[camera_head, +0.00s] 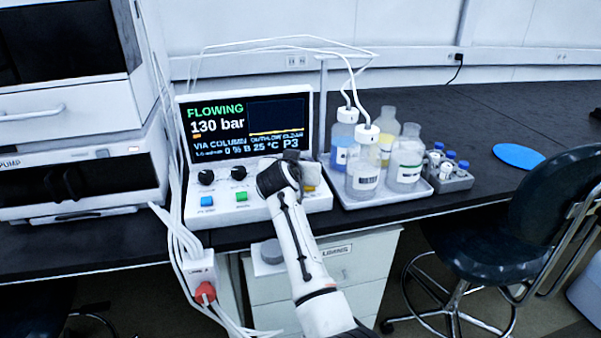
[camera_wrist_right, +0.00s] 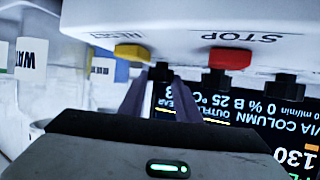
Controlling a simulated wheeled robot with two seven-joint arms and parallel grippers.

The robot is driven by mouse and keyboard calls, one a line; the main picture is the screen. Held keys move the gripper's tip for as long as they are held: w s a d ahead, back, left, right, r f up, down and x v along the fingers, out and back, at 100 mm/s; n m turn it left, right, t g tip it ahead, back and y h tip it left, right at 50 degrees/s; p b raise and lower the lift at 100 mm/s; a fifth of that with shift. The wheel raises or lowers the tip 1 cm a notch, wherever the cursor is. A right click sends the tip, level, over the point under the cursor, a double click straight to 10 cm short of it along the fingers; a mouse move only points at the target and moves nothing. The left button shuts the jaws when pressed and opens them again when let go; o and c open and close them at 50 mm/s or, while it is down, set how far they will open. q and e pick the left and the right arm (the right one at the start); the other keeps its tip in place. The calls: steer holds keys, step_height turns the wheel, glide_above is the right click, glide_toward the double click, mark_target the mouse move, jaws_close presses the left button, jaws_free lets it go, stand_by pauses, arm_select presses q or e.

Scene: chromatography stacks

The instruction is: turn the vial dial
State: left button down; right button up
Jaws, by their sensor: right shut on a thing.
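The control unit (camera_head: 258,212) stands on the dark bench with a lit screen (camera_head: 221,126) reading FLOWING, 130 bar and P3. Two black dials, the left one (camera_head: 206,177) and the middle one (camera_head: 239,173), show on its front. My right gripper (camera_head: 291,160) is at the right part of this panel and hides what is behind it. In the right wrist view, upside down, its two fingers (camera_wrist_right: 150,97) are shut on a small black dial (camera_wrist_right: 161,71) near the yellow button. The dial's label is not readable. My left gripper is not in view.
A blue button (camera_head: 207,201) and a green button (camera_head: 241,196) sit below the dials. The wrist view shows a yellow button (camera_wrist_right: 132,52) and a red STOP button (camera_wrist_right: 229,58) close by. Bottles stand in a tray (camera_head: 390,191) to the right, beside a vial rack (camera_head: 452,181).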

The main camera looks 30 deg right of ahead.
stand_by(0.5)
steer(key=o, duration=1.1)
steer(key=shift+c, duration=0.2)
steer(key=shift+g, duration=0.3)
step_height(320, 180, up, 10)
steer(key=p, duration=0.1)
